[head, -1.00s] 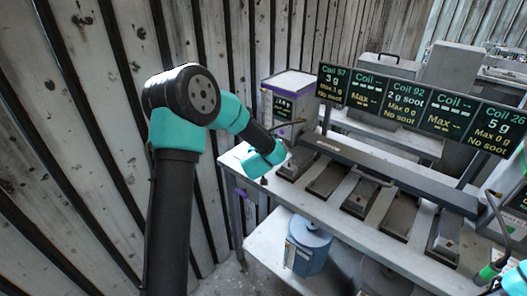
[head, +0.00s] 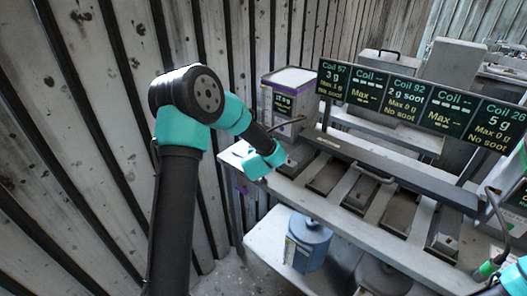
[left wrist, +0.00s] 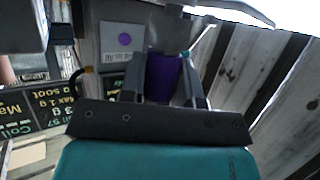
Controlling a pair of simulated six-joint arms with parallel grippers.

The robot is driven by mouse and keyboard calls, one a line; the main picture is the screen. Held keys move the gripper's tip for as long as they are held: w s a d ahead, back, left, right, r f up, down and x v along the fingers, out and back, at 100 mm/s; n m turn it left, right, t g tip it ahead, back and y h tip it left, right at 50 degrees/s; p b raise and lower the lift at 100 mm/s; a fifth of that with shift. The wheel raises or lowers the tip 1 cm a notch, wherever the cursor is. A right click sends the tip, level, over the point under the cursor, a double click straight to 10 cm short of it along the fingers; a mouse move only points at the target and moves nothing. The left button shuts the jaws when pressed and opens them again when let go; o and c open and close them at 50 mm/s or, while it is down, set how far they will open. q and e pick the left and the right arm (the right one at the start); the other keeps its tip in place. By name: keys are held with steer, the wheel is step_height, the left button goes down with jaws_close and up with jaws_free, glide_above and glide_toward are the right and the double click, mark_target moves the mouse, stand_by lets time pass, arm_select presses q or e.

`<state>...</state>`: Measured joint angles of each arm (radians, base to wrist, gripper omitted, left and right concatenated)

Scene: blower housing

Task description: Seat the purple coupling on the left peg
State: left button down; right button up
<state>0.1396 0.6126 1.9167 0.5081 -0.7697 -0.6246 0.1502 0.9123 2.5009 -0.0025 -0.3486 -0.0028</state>
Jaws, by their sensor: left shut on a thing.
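The purple coupling (left wrist: 162,78) is between the two grey fingers of my left gripper (left wrist: 163,65) in the left wrist view. The gripper is shut on it. In the head view my teal left wrist is over the bench's left end, in front of the grey box; I cannot make out the fingers or the held coupling there. A grey plate with a purple dot (left wrist: 124,39) lies beyond the fingers in the left wrist view. I cannot tell which part is the left peg. Only a teal bit of my right arm shows at the lower right edge.
The bench (head: 300,192) carries a row of dark plates beneath several display panels (head: 406,93). A grey box with a purple-edged top (head: 292,80) stands at its left end. A blue canister (head: 308,247) is on the lower shelf. A ribbed wall (head: 230,60) runs close on the left.

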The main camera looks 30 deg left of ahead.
arm_select(q)
steer(key=shift+s+f, duration=0.15)
steer(key=shift+f, duration=0.3)
steer(key=c, duration=0.8)
jaws_free()
steer(key=shift+f, duration=0.1)
steer(key=shift+o, duration=0.2)
steer(key=shift+s, duration=0.15)
steer(key=r+v, duration=0.1)
steer(key=v, duration=1.6)
steer(key=shift+d, duration=0.2)
